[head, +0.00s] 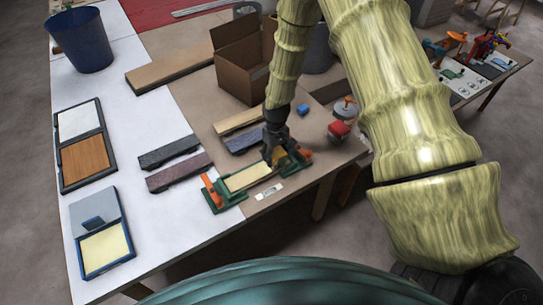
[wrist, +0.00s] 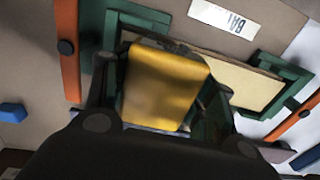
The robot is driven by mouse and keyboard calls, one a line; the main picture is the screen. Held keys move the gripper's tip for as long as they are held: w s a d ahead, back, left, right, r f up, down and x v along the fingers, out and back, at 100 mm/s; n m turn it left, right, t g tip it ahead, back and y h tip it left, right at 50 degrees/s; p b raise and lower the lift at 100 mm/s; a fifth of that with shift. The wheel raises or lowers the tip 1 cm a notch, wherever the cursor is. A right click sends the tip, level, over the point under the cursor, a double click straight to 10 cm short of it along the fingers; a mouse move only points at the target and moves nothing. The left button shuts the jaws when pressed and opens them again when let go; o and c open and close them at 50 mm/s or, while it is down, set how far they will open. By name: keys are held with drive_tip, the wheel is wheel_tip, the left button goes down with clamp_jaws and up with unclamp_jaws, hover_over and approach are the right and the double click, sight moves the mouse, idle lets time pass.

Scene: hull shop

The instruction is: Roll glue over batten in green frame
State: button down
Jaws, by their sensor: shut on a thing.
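The green frame (head: 228,201) lies near the table's front edge, with an orange bar at each end. A pale batten (head: 248,177) lies in it; the batten also shows in the wrist view (wrist: 240,80). My gripper (head: 273,157) is over the right end of the frame. In the wrist view my gripper (wrist: 160,95) is shut on a yellow roller (wrist: 163,85). The roller is over one end of the batten and hides that end. I cannot tell whether it touches the batten. A small white label (head: 268,191) lies in front of the frame.
Dark battens (head: 180,178) lie left of the frame, and a pale one (head: 238,122) lies behind it. A blue-framed tray (head: 107,248) holds a pale yellow sheet. A cardboard box (head: 243,60), a blue bin (head: 80,40) and a red-topped pot (head: 339,131) stand further off. A blue block (head: 303,109) lies behind my gripper.

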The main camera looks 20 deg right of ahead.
sight(282, 148)
drive_tip(key=shift+w+d, duration=0.2)
drive_tip(key=shift+d, duration=1.1)
drive_tip(key=shift+d+r, duration=0.15)
drive_tip(key=shift+r, duration=0.15)
drive_tip(key=shift+w+r+p, duration=0.1)
drive_tip(key=shift+r+p, duration=0.35)
drive_tip(key=shift+r, duration=0.35)
wheel_tip(282, 148, up, 2)
drive_tip(key=shift+r+p, duration=0.1)
drive_tip(key=shift+p, duration=0.45)
drive_tip(key=shift+r+p, duration=1.1)
drive_tip(key=shift+r, duration=0.85)
drive_tip(key=s+a, duration=0.3)
drive_tip(key=a, duration=1.7)
drive_tip(key=shift+s+a+f, duration=0.15)
drive_tip(key=shift+s+a, duration=0.05)
drive_tip(key=shift+a, duration=0.05)
drive_tip(key=shift+f, duration=0.1)
